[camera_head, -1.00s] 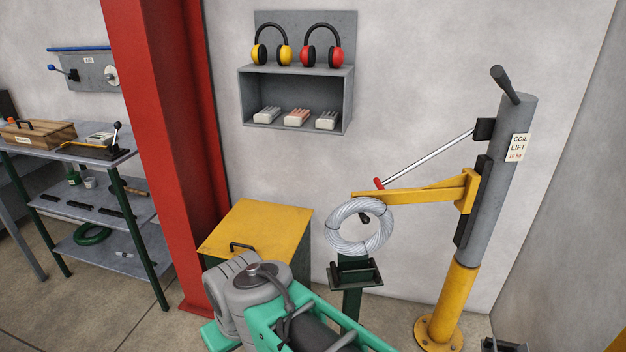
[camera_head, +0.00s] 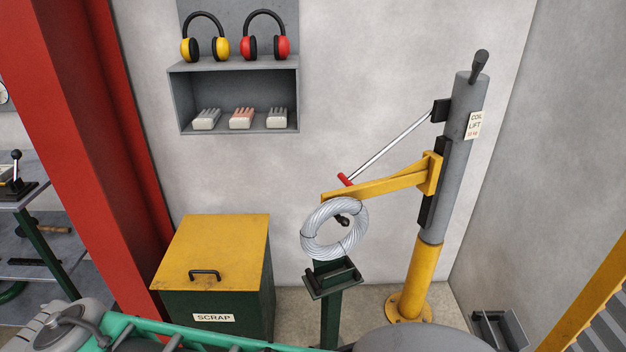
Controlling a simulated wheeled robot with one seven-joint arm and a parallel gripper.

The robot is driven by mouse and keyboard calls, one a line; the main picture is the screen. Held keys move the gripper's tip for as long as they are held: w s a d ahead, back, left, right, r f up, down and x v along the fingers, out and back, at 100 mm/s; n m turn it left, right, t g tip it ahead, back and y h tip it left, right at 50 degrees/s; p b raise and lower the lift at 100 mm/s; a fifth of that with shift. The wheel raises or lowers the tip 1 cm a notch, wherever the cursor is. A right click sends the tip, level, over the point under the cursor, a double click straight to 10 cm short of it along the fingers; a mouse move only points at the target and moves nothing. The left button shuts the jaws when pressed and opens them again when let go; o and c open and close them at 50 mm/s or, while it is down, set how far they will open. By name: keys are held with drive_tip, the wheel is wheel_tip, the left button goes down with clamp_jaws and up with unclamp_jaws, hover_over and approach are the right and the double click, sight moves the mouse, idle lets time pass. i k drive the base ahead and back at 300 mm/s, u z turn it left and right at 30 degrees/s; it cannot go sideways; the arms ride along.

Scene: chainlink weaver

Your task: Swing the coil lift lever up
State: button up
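The coil lift is a grey and yellow post (camera_head: 456,150) with a "COIL LIFT" label (camera_head: 474,125), standing near the wall at right. A thin silver lever (camera_head: 395,145) runs from a black bracket (camera_head: 441,110) on the post down to the left, ending in a red grip (camera_head: 345,180). The red grip is just above the outer part of a yellow arm (camera_head: 385,187). A coil of wire rope (camera_head: 334,243) is at that arm's outer end, above a dark green stand (camera_head: 332,285). A black handle (camera_head: 480,63) tops the post. My gripper is not in view.
A yellow-lidded scrap bin (camera_head: 215,245) stands left of the stand. A red column (camera_head: 85,130) is farther left. A wall shelf (camera_head: 238,97) holds ear defenders and small blocks. Green and grey machinery (camera_head: 130,335) lies along the bottom. A yellow rail (camera_head: 595,290) is at lower right.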

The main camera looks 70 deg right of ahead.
sight(346, 181)
drive_tip(key=z, duration=0.3)
drive_tip(key=i, duration=0.8)
drive_tip(key=z, duration=0.85)
drive_tip(key=i, duration=0.4)
drive_tip(key=z, duration=0.35)
